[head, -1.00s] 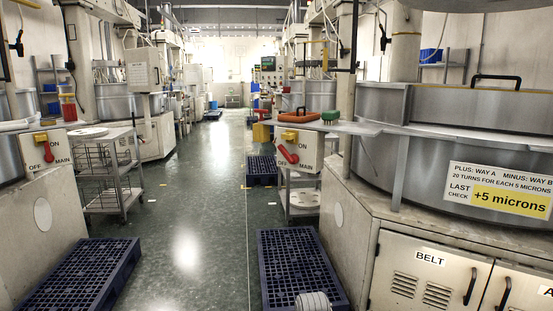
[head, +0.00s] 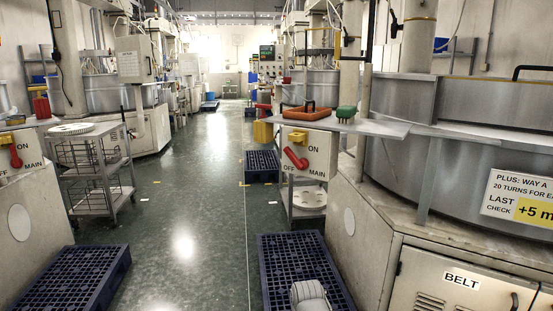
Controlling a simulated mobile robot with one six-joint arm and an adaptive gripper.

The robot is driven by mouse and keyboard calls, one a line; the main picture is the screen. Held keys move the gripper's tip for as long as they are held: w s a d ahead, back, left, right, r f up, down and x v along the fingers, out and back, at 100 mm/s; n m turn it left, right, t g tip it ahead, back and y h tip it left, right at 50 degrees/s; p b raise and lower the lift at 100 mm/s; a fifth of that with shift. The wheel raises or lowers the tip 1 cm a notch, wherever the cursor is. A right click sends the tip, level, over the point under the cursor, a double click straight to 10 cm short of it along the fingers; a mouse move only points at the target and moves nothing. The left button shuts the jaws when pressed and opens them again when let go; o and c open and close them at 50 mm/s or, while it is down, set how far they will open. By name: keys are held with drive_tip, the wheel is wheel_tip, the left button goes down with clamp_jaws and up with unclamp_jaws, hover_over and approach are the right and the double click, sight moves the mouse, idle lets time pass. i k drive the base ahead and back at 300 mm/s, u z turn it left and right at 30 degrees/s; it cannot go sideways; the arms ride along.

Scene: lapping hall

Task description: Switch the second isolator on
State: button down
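Two isolators with red handles and yellow parts at the top show in the head view. The right isolator (head: 304,152) is a pale panel marked ON, OFF and MAIN below a bench top. Its red handle (head: 295,158) slants from upper left to lower right. The left isolator (head: 20,155) is cut by the picture edge. Its red handle (head: 15,156) looks nearly upright, with OFF and MAIN below. Which of them counts as second is not marked. My gripper is not in view.
A dark blue pallet (head: 275,268) lies before the right isolator, with a pale ribbed object (head: 310,295) low in front. Another pallet (head: 72,278) lies at left. The aisle floor (head: 190,210) between is clear. A right-hand machine (head: 440,240) has a BELT door.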

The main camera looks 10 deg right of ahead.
sight(302, 164)
drive_tip(key=i, duration=0.95)
drive_tip(key=z, duration=0.05)
